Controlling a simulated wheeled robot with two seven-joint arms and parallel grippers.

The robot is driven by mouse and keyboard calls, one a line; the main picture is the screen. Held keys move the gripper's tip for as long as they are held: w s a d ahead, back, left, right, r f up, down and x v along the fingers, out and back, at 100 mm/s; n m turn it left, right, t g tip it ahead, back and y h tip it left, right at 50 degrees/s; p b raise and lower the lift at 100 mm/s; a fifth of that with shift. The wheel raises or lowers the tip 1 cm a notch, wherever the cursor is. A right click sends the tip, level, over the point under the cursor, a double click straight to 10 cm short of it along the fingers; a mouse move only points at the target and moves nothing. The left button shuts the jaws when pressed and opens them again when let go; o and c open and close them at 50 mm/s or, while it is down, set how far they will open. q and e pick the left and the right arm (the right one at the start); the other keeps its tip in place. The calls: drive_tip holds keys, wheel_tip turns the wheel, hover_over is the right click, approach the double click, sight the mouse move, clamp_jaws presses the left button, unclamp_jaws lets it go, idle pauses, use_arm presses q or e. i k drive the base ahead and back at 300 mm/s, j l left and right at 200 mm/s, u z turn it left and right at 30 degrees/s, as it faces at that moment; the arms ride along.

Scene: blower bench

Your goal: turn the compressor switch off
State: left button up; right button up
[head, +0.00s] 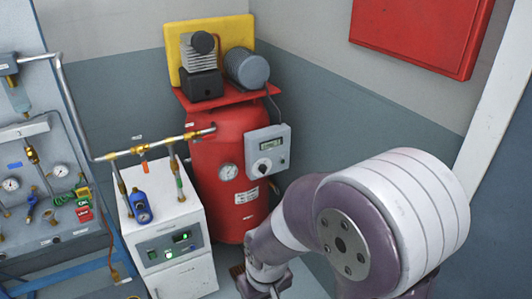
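The red compressor (216,150) stands upright in the corner, with a motor and pump on top. A grey control box (268,152) is fixed to the right of its tank. The box has a small green display (270,144) and a round dark switch knob (262,166) on a light plate. The knob's exact position is too small to read. My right arm reaches in from the lower right, in front of and below the box, apart from the knob. Its wrist runs off the bottom edge, so my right gripper is out of the picture. My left gripper is not in view.
A white dryer cabinet (170,235) with a green display stands left of the tank. Brass-fitted pipework (150,146) runs above it to the tank. A bench panel (40,190) with gauges is at far left. A red wall cabinet (420,32) hangs at upper right.

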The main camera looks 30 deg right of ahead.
sight(263, 168)
drive_tip(key=l+z, duration=0.1)
drive_tip(key=z, duration=0.3)
drive_tip(key=i+z, duration=0.1)
drive_tip(key=z, duration=0.3)
drive_tip(key=i+l+z, duration=0.1)
drive_tip(key=z, duration=0.7)
drive_tip(key=i, duration=1.1)
drive_tip(key=l+z, duration=0.05)
